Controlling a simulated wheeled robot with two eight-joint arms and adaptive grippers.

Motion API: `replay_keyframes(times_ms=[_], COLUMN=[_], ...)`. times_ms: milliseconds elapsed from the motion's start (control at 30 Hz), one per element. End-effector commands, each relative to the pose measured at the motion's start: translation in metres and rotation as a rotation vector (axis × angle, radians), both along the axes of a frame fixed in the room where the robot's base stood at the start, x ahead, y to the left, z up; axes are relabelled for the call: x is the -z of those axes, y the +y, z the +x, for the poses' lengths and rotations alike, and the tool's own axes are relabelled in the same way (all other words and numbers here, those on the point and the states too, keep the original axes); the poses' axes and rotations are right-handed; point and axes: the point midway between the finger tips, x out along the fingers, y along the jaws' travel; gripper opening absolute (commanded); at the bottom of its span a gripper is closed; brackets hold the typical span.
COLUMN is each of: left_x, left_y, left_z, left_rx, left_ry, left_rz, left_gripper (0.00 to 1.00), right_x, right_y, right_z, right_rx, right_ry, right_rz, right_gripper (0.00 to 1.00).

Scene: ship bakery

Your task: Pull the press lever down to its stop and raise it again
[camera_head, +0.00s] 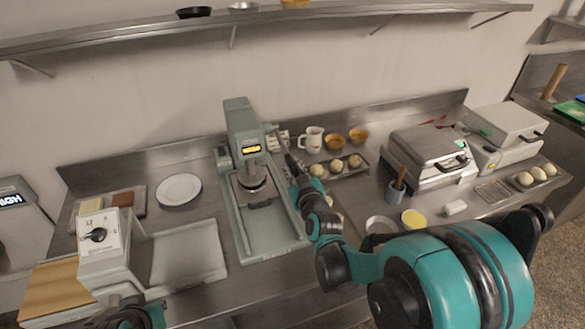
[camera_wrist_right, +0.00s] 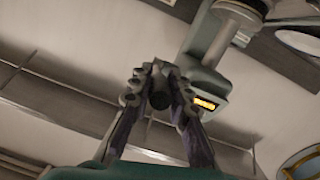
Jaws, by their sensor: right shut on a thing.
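The press (camera_head: 240,120) is a grey-green machine with a lit orange display, standing left of centre in the head view. The press lever (camera_head: 281,139) comes off the right side of the press head. My right gripper (camera_head: 294,170) is at the lever's outer end, partly hidden by its own arm. In the right wrist view, the right gripper (camera_wrist_right: 158,85) is shut around the dark lever end (camera_wrist_right: 158,100), with the press display (camera_wrist_right: 205,103) just beside it.
Right of the press are a white jug (camera_head: 312,139), orange bowls and a tray with dough balls (camera_head: 337,167). Further right stands a grey lidded appliance (camera_head: 428,155). A dial box (camera_head: 100,240) and white plate (camera_head: 179,189) are left. A wall shelf (camera_head: 300,14) runs above.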

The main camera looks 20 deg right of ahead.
Motion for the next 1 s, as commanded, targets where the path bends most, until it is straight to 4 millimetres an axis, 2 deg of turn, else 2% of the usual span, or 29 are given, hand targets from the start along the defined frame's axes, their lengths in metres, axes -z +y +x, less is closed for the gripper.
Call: replay_keyframes(times_ms=[67,100,167,467,567,667,1000], left_x=[0.001,0.001,0.001,0.001,0.001,0.001,0.000], left_y=[0.000,0.000,0.000,0.000,0.000,0.000,0.000], left_z=[0.000,0.000,0.000,0.000,0.000,0.000,0.000], left_rx=[0.000,0.000,0.000,0.000,0.000,0.000,0.000], left_ry=[0.000,0.000,0.000,0.000,0.000,0.000,0.000], left_rz=[0.000,0.000,0.000,0.000,0.000,0.000,0.000], left_gripper=[0.00,0.00,0.00,0.00,0.00,0.00,0.00], right_x=[0.005,0.005,0.005,0.003,0.002,0.000,-0.008], right_y=[0.002,0.002,0.002,0.001,0.001,0.002,0.003], right_z=[-0.001,-0.001,-0.001,-0.001,-0.007,-0.021,-0.090], right_rx=[-0.006,-0.006,-0.006,-0.003,-0.003,-0.003,-0.003], right_ry=[0.012,0.012,0.012,0.009,0.008,0.008,0.009], right_rz=[0.001,0.001,0.001,0.001,0.002,0.003,0.002], right_gripper=[0.00,0.22,0.38,0.38,0.38,0.38,0.38])
